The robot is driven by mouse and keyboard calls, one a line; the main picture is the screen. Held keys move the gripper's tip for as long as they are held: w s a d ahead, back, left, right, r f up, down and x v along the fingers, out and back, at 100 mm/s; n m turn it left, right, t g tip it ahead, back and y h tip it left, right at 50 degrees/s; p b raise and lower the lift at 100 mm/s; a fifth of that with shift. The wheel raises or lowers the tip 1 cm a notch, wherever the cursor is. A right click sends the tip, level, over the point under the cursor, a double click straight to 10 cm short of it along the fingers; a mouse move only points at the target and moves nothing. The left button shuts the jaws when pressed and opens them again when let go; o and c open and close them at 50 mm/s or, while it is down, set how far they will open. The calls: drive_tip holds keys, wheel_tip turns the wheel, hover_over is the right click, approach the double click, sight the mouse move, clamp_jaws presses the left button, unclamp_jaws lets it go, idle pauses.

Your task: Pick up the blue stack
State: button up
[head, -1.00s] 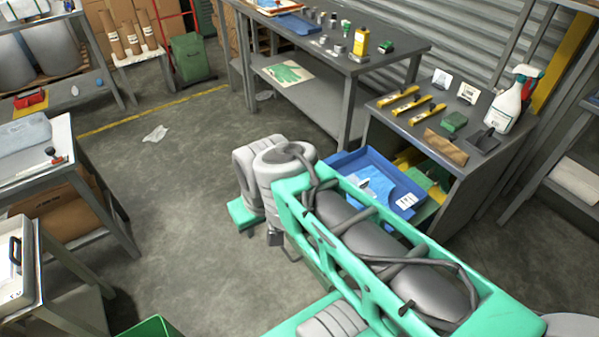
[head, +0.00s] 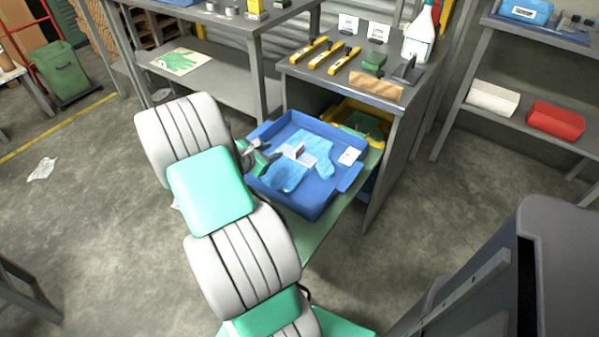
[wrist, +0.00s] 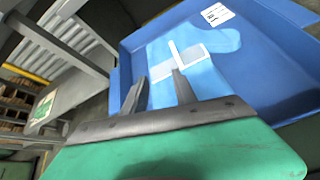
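The blue stack (head: 287,178) looks like flat, light blue gloves with a white band around them. My gripper (head: 270,153) reaches over the tray's left side, near the band. In the wrist view my gripper (wrist: 159,78) has its two fingers apart, pointing at the stack, with nothing held. I cannot tell whether the fingertips touch the stack.
The workbench top (head: 318,76) stands above and behind the tray, with yellow-handled tools, a green block (head: 374,62) and a spray bottle (head: 419,35). A yellow bin (head: 368,110) is behind the tray. Shelves with a red box (head: 556,120) stand right.

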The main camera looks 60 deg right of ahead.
sight(300, 146)
drive_tip(key=s+d+f+n, duration=0.1)
drive_tip(key=s+d+f+n+g+h, duration=0.1)
drive_tip(key=s+d+f, duration=0.1)
drive_tip(key=shift+s+d+n+b, duration=0.3)
drive_tip(key=shift+b, duration=0.05)
drive_tip(key=x, duration=0.2)
drive_tip(key=b+x, duration=0.1)
drive_tip(key=x, duration=0.2)
drive_tip(key=r+x, duration=0.1)
drive_tip(key=x, duration=0.1)
drive_tip(key=shift+s+d, duration=0.25)
drive_tip(key=shift+d, duration=0.15)
drive_tip(key=shift+c, duration=0.2)
clamp_jaws()
